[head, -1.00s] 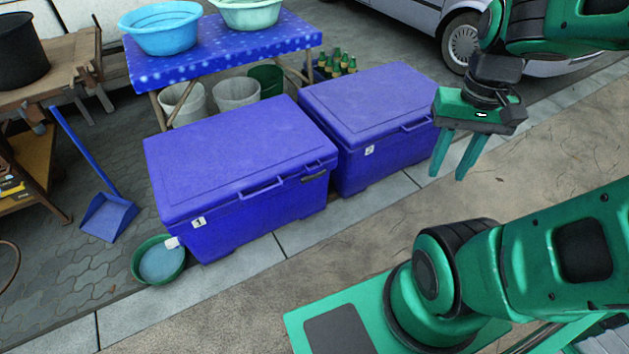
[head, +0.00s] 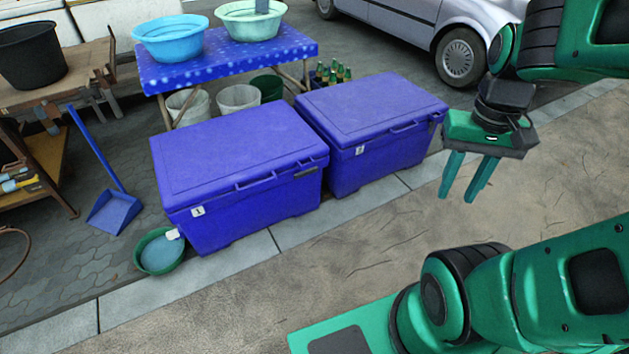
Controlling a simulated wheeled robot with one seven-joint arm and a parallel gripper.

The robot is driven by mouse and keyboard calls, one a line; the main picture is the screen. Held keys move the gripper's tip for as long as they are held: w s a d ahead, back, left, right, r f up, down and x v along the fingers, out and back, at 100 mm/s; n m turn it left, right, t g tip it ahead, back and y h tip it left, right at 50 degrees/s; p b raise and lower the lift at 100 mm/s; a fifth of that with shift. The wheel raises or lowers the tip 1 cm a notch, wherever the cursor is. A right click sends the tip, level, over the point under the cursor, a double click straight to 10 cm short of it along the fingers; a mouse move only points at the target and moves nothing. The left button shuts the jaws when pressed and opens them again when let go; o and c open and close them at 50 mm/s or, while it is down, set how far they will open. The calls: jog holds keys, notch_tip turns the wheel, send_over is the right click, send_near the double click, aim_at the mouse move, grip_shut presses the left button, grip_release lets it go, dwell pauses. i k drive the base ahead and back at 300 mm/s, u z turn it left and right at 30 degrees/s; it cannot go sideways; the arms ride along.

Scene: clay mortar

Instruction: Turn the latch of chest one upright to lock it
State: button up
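Chest one (head: 240,170) is a blue cooler chest with a closed lid and a white label marked 1 (head: 198,211) on its front left. A dark strip (head: 306,171), perhaps its latch, lies along the front under the lid at the right; it looks roughly in line with the lid edge, too small to be sure. A second blue chest (head: 372,120), labelled 2, stands close behind to the right. My green gripper (head: 462,195) hangs fingers down in the air, to the right of both chests and apart from them. Its two fingers are spread with nothing between.
A green basin (head: 160,254) with water sits at chest one's left front corner. A blue dustpan (head: 114,213) lies farther left. Behind stands a table with a blue cloth (head: 232,52) and bowls. A car (head: 440,35) is at the back right. Pavement before the chests is clear.

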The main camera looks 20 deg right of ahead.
aim_at(313, 170)
jog(key=z, duration=2.5)
jog(key=i, duration=0.65)
jog(key=u, duration=1.8)
jog(key=i, duration=0.35)
